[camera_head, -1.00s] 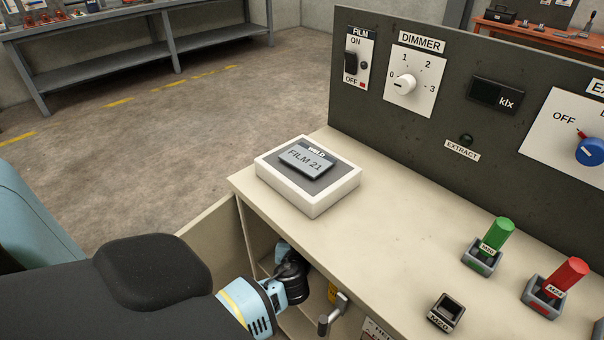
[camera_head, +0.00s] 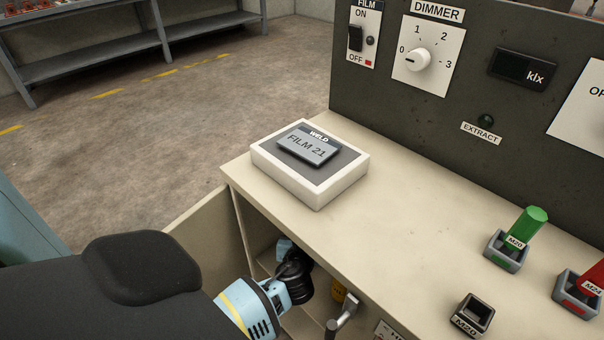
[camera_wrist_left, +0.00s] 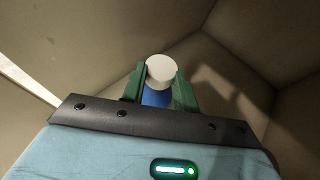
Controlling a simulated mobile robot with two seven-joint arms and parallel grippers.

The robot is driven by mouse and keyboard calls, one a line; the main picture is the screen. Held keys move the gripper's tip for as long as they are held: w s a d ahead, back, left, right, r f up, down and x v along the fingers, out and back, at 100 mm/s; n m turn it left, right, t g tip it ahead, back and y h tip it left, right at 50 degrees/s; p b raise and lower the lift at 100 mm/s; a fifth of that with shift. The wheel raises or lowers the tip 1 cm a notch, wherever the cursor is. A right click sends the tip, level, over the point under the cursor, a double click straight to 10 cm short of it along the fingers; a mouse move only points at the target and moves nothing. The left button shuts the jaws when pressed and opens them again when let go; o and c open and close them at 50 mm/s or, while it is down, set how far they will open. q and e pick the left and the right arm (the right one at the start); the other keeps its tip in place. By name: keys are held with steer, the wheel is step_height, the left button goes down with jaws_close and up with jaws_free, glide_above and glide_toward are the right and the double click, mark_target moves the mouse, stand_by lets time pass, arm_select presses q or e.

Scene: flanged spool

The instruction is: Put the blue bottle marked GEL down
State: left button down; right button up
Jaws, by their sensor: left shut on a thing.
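The blue bottle (camera_wrist_left: 155,97) with a white cap (camera_wrist_left: 160,68) is between the two green fingers of my left gripper (camera_wrist_left: 158,90) in the left wrist view. The gripper is shut on it. The bottle looks upright, seen from above, inside a beige compartment. Its GEL marking and its base are hidden, so I cannot tell whether it touches the floor. In the head view my left arm reaches into the open cabinet (camera_head: 232,215) under the bench, and the fingers and bottle are hidden there. My right gripper is not in view.
The compartment walls (camera_wrist_left: 240,40) rise close around the gripper. The bench top (camera_head: 400,215) above holds a white box (camera_head: 310,185) marked FILM 21 and several holders.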

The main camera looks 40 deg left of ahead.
arm_select(q)
steer(key=shift+f, duration=0.2)
steer(key=shift+w+r, duration=0.1)
steer(key=shift+r, duration=0.05)
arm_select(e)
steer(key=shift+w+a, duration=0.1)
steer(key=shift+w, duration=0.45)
arm_select(q)
steer(key=c, duration=1.4)
jaws_free()
steer(key=o, duration=0.3)
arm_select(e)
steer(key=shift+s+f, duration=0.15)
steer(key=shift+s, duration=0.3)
